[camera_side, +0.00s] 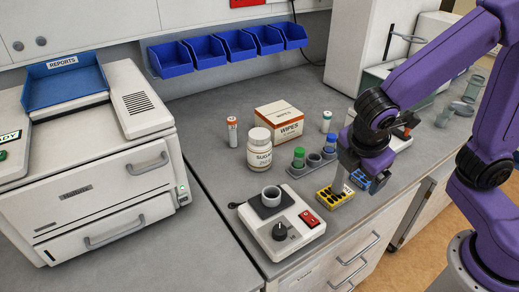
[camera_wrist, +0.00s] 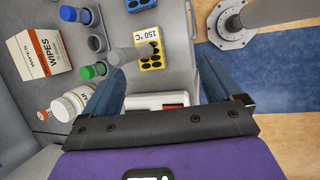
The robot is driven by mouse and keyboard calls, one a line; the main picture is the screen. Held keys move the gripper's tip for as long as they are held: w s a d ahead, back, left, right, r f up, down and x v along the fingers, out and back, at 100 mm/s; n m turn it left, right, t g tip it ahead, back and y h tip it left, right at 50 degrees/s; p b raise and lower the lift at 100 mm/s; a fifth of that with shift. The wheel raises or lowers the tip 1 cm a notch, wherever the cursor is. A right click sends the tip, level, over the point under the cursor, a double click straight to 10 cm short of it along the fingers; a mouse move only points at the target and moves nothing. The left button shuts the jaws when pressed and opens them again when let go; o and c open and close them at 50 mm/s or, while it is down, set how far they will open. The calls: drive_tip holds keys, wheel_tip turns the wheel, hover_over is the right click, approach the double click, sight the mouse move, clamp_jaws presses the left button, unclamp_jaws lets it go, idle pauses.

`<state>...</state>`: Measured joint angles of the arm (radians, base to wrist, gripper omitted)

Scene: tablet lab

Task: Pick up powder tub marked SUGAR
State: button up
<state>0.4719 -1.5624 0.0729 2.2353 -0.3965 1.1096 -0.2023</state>
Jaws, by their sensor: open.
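The powder tub marked SUGAR (camera_side: 259,150) is a white jar with a pale lid. It stands upright on the grey bench in front of the WIPES box in the side view. In the wrist view the tub (camera_wrist: 70,104) is at the lower left, partly cut off by my gripper's body. My gripper (camera_side: 362,182) is over the front of the bench, to the right of the tub and apart from it. In the wrist view my gripper (camera_wrist: 161,68) has its two blue fingers wide apart, with nothing held between them.
A rack with green- and blue-capped tubes (camera_side: 313,160) stands between the tub and my gripper. A yellow block (camera_side: 334,196) lies beneath my gripper. A hotplate-like device (camera_side: 281,235) is in front of the tub.

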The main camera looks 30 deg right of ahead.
drive_tip(key=w+a+f+n+t+h, duration=0.1)
drive_tip(key=w+a+n+t+h, duration=0.3)
drive_tip(key=w+a, duration=0.5)
drive_tip(key=n+t+h, duration=0.2)
drive_tip(key=n+t, duration=0.2)
drive_tip(key=n, duration=0.2)
approach(261, 135)
drive_tip(key=x, duration=0.8)
drive_tip(key=f+x, duration=0.1)
drive_tip(key=x, duration=0.4)
drive_tip(key=shift+w+a, duration=0.1)
drive_tip(key=shift+a, duration=0.2)
drive_tip(key=c, duration=1.3)
drive_tip(key=shift+o, duration=0.2)
drive_tip(key=shift+r, duration=0.1)
